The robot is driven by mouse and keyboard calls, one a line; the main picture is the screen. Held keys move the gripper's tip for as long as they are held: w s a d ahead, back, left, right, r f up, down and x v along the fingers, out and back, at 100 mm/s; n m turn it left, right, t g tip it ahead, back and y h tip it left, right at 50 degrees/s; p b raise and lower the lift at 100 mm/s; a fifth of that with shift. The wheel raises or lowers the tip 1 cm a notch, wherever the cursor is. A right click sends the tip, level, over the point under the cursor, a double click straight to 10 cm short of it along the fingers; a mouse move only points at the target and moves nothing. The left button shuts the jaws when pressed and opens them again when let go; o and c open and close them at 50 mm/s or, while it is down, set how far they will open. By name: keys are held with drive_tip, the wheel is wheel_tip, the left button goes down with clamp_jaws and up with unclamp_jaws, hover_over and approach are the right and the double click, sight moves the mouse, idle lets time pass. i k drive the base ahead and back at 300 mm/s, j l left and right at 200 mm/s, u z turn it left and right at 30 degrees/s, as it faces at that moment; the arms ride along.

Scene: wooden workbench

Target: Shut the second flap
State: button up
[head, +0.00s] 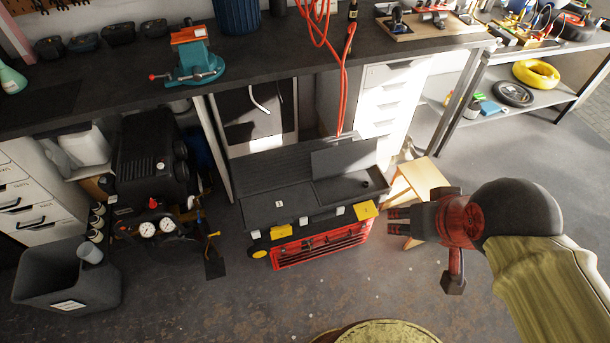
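A toolbox (318,243) with a red front and a black top stands on the floor in front of the workbench. Its left top flap (272,208) lies flat. Its right top flap (341,157) stands raised, tilted back, and the compartment (350,189) in front of it is exposed. A small dark thing lies in that compartment at the right. Yellow and white latches sit along the front edge. My gripper (391,222) is to the right of the toolbox, pointing left, apart from the flap. It seems to hold nothing; its finger gap is too small to judge.
A wooden step stool (415,192) stands behind my gripper, right of the toolbox. A compressor (155,170) and a grey bin (68,275) are at the left. Red cables (342,90) hang from the workbench (120,75) behind the toolbox. Floor in front is mostly clear.

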sight(348, 155)
drive_tip(key=i+u, duration=0.15)
drive_tip(key=i, duration=0.45)
drive_tip(key=i+l+u, duration=0.1)
drive_tip(key=i, duration=0.45)
